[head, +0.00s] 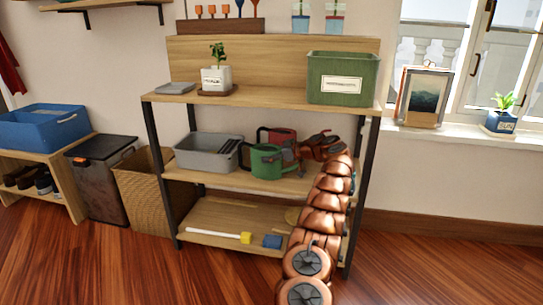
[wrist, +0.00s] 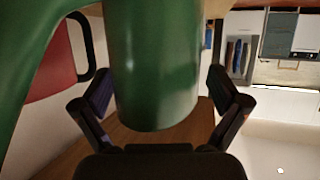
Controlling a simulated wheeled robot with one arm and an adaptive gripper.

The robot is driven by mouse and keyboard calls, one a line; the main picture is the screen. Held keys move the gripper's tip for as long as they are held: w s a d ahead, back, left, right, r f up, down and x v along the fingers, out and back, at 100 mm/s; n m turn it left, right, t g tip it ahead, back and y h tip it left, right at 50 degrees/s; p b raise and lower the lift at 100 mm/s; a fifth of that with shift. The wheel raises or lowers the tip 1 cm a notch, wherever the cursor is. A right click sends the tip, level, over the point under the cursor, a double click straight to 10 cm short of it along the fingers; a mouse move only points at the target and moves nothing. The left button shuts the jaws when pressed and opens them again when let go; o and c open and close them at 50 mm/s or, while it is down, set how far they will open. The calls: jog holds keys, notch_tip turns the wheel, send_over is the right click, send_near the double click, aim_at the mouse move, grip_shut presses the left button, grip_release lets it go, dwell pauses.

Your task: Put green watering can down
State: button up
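The green watering can (head: 267,162) is at the middle shelf of the rack (head: 225,180), in front of the red watering can (head: 283,140). In the head view I cannot tell whether its base touches the board. The red can (wrist: 50,65) shows at the left there.
A grey bin (head: 195,152) stands left of the cans on the same shelf. A green box (head: 340,72) and a potted plant (head: 216,78) stand on the board above. A brush (head: 220,234) and a blue block (head: 272,241) lie on the lowest shelf.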

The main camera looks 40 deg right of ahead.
aim_at(280, 153)
jog(key=shift+s+r, duration=0.1)
jog(key=shift+r, duration=0.05)
jog(key=shift+s+d+r, duration=0.1)
jog(key=shift+s+r, duration=0.05)
jog(key=shift+s, duration=0.1)
jog(key=shift+p+v, duration=0.9)
jog(key=shift+v, duration=2.4)
